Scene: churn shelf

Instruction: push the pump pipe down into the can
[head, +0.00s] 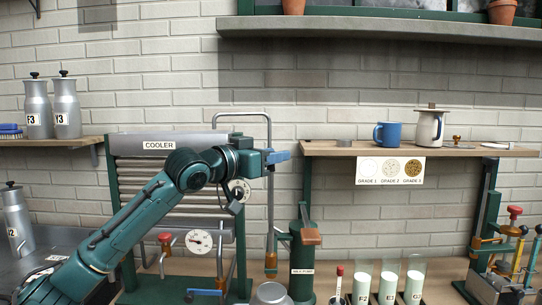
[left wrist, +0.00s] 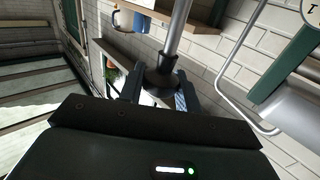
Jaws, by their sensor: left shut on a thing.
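My left gripper (head: 279,156) is shut on an upright grey pipe, left of the shelf with the blue mug. The pipe (head: 270,205) runs down from the jaws toward a brass-coloured fitting (head: 271,262) beside the green milk pump (head: 302,260). In the left wrist view the grey pipe (left wrist: 179,28) stands between the two fingers (left wrist: 158,92), with a dark collar (left wrist: 161,80) at the grip. A grey metal can top (head: 271,293) shows at the bottom edge of the head view; its body is cut off. I cannot tell whether the pipe's end is inside a can. My right gripper is out of view.
The cooler (head: 170,145), with a bent grey pipe (head: 238,113) above it, is close to my left arm. The wooden shelf (head: 400,150) is just right of the gripper. Several labelled glasses (head: 387,287) stand on the bench. The pump handle (head: 310,236) is near the pipe.

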